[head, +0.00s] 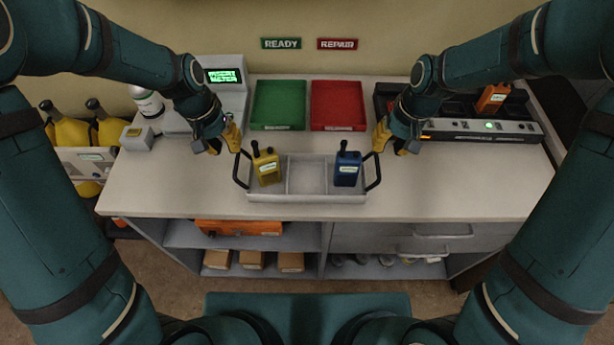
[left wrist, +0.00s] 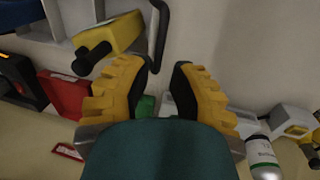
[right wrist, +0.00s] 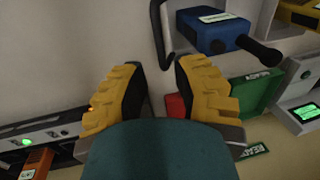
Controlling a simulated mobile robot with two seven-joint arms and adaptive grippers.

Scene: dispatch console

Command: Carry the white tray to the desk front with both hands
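The white tray (head: 306,198) stands near the front of the desk, with a black handle at each end. Its left compartment holds a yellow radio (head: 267,168), its right a blue radio (head: 347,170), and its middle is empty. My left gripper (head: 223,143) is open and empty, just behind the left handle (head: 241,169). In the left wrist view that handle (left wrist: 161,35) lies just ahead of the parted fingertips. My right gripper (head: 392,142) is open and empty near the right handle (head: 374,170). In the right wrist view the handle (right wrist: 158,35) lies just beyond the fingertips.
A green bin (head: 278,106) and a red bin (head: 338,106) stand behind the tray. A charger (head: 480,129) with an orange radio (head: 492,98) is at right. A meter (head: 226,88) stands back left. A bare strip of desk (head: 430,190) runs along the front.

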